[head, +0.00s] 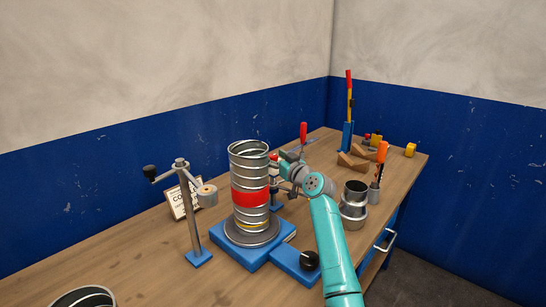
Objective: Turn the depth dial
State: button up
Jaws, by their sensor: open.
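A black round knob (309,260) sits on the front right end of a blue base (240,247); I cannot tell whether it is the depth dial. A ribbed metal spiral duct (249,170) with a red band stands upright on the base's round plate. My gripper (279,176) is open at the duct's right side, well above and behind the black knob. Its fingertips are partly hidden by the duct, and I cannot tell whether they touch anything. A post stand (188,215) left of the duct carries a small crank with a black knob (149,171) and a roller.
A short metal collar (354,204) and an orange-handled tool (382,153) stand right of my arm. A red-handled lever (348,95), wooden blocks and small parts are at the back. A sign (182,203) stands behind the post. The left bench top is mostly clear.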

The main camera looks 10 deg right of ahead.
jog(key=shift+w+a, duration=0.2)
jog(key=shift+w, duration=0.35)
grip_shut()
jog(key=c, duration=1.2)
grip_release()
jog(key=shift+a+m+h, duration=0.1)
jog(key=shift+m+h, duration=0.2)
jog(key=shift+h, duration=0.2)
jog(key=shift+m+t+h, duration=0.4)
jog(key=shift+m+h, duration=0.3)
jog(key=shift+h, duration=0.3)
grip_shut()
jog(key=o, duration=1.2)
grip_release()
